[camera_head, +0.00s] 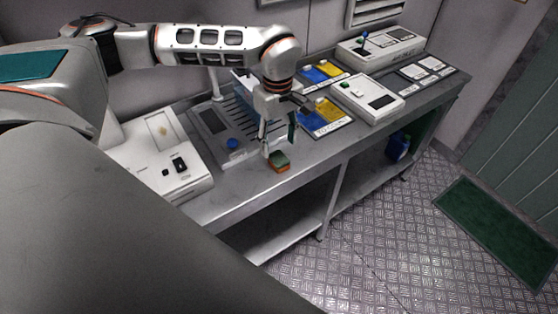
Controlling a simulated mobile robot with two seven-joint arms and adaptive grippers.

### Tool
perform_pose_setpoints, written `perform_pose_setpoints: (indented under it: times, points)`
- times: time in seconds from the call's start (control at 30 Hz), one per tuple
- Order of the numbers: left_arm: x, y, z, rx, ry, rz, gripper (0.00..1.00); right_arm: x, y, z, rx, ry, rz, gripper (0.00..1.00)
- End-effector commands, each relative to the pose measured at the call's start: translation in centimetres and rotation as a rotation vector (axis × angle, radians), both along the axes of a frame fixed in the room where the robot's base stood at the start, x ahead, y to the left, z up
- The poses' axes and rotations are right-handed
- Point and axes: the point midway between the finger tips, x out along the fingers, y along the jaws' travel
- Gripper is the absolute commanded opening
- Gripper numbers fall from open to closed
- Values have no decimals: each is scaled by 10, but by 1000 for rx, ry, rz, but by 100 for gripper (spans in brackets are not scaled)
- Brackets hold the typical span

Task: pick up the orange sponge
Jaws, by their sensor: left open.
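The orange sponge (279,166) lies on the grey metal bench (240,186) near its front edge. Its top is dark green and its lower part is orange. My left gripper (277,154) comes down from above with its fingers apart. Its fingertips are close over the sponge, one at its left side. I cannot tell whether they touch it. My right gripper does not show.
A grey device with a blue knob (232,144) stands just left of the sponge. A white device (158,152) is further left. Blue and yellow panels (325,117) and a white box (368,97) are to the right. A blue container (398,146) sits on the lower shelf.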

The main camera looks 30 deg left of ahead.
Motion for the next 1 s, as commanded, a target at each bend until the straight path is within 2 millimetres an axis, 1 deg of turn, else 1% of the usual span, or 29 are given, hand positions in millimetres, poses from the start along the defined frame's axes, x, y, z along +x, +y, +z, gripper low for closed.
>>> perform_pose_setpoints:
  times: [0.03,0.1,0.37,0.5,0.63,0.73,0.93,1.0]
  points:
    - [1,4,-2,10,-1,0,51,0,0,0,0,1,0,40]
    - [1,5,-9,14,0,0,51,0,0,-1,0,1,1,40]
    - [3,4,-35,11,-1,-1,51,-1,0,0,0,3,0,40]
    - [5,4,-56,10,1,0,51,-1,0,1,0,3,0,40]
    - [6,4,-71,10,-2,0,51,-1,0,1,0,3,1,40]
    - [6,4,-75,11,-3,0,51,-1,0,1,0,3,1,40]
    - [7,4,-75,9,-4,0,51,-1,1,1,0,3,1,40]
    - [7,4,-75,9,-4,0,40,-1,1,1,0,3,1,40]
